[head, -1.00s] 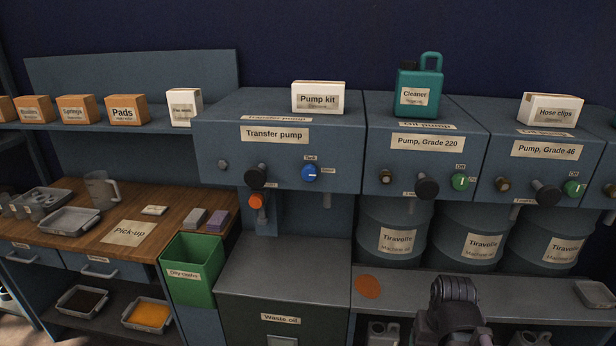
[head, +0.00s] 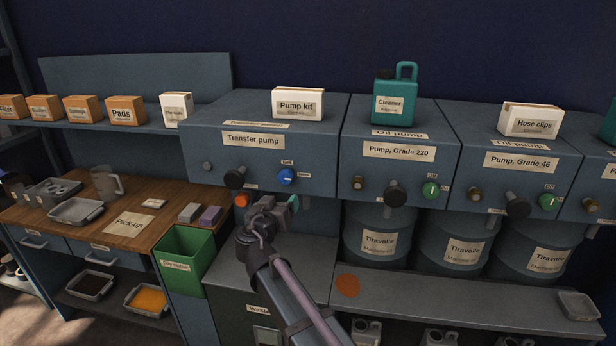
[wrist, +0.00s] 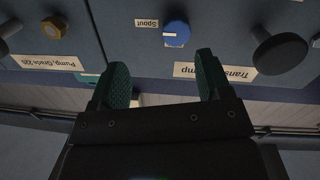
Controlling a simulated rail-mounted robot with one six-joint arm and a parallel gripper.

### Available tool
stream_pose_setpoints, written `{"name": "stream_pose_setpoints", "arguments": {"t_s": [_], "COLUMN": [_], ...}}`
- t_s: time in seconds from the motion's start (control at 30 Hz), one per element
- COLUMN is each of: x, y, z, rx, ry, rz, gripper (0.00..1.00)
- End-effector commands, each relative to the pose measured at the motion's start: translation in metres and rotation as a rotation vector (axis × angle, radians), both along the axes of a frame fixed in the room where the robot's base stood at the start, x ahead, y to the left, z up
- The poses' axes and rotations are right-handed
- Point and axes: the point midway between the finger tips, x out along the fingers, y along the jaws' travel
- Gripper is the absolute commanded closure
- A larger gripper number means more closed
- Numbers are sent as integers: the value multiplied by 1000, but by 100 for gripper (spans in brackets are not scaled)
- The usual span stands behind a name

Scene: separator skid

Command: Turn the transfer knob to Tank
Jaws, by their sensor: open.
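The blue transfer knob (head: 286,177) is on the front of the transfer pump housing (head: 232,165), with one small label above it and another to its right. In the wrist view, which is upside down, the knob (wrist: 177,33) sits beside a label reading Spout; a pale mark on the knob appears to lie toward that label. My gripper (head: 286,206) is just below the knob in the head view. In the wrist view its two green-padded fingers (wrist: 158,84) are open and empty, apart from the knob, which shows beyond their tips. The other small label is hard to read.
A black handle (head: 235,177) sticks out left of the knob, with an orange part (head: 241,200) below it. The Grade 220 pump (head: 398,170) adjoins on the right. A green bin (head: 184,252) stands lower left. A grey ledge runs below.

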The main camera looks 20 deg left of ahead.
Motion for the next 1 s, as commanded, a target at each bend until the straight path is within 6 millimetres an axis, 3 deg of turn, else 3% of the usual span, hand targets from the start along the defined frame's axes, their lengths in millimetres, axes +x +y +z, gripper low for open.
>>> {"name": "stream_pose_setpoints", "arguments": {"t_s": [0.17, 0.37, 0.73, 1.0], "x": [0, 7, 88, 109], "y": [14, 14, 20, 20], "z": [9, 9, 9, 9], "rx": [191, 207, 205, 205], "ry": [-53, -51, -50, -50], "rz": [81, 75, 72, 73], "gripper": [29, 29, 29, 29]}}
